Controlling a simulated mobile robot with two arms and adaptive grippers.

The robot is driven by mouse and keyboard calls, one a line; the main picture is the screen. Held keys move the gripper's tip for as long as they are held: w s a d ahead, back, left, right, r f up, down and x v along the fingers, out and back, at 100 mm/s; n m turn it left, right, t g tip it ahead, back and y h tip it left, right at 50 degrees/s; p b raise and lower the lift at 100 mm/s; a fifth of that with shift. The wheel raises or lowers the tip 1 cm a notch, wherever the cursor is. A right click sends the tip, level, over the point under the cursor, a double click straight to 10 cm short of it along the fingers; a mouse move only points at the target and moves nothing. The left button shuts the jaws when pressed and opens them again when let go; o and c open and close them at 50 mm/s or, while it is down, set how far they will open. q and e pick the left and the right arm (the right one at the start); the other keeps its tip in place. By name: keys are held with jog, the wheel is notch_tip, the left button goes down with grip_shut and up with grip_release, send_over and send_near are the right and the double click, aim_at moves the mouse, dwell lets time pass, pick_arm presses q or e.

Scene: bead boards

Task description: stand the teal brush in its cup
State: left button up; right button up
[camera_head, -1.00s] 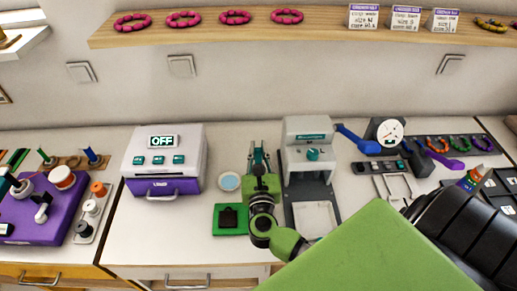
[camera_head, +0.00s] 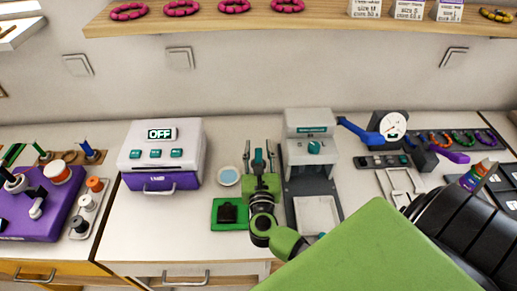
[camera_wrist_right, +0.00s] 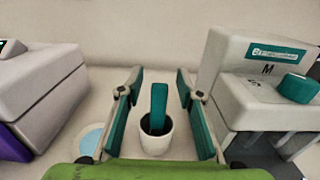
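The teal brush (camera_wrist_right: 158,102) stands nearly upright in a small white cup (camera_wrist_right: 155,145), with its lower end inside the dark opening. My right gripper (camera_wrist_right: 159,78) is open around the brush, one teal-padded finger on each side, with a visible gap to each. In the head view my right gripper (camera_head: 259,150) points away toward the wall, and the brush (camera_head: 258,156) shows between its fingers. The cup is hidden by the gripper in the head view. My left gripper is not in view.
A white-and-purple machine (camera_head: 163,155) stands to the left and a grey press (camera_head: 310,142) stands close to the right of my gripper. A blue-topped round dish (camera_head: 229,176) and a green mat (camera_head: 229,217) lie left of it. A shelf (camera_head: 330,21) runs above.

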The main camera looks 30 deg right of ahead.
jog(key=shift+s, duration=0.1)
jog(key=v, duration=1.2)
jog(key=shift+f, duration=0.1)
